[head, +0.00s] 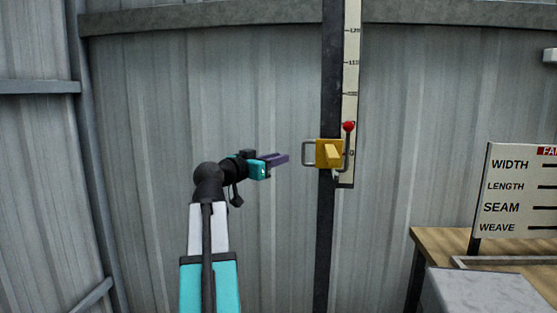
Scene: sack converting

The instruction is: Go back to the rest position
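My gripper (276,159) is in the middle of the head view, on the end of my raised arm, with its purple fingers pointing right. Its fingers are seen from the side and look close together, so I cannot tell whether they are open or shut. I see nothing held in it. A yellow block (328,153) with a grey loop handle on its left side is mounted on a dark vertical rail (331,60). The fingertips appear a short way left of that handle, apart from it in the picture.
A lever with a red knob (349,126) stands at the block's right, in front of a white numbered scale (350,65). A wooden table (437,245) with a sign (513,195) and a grey box (488,291) is at lower right. A corrugated metal wall (140,120) stands behind.

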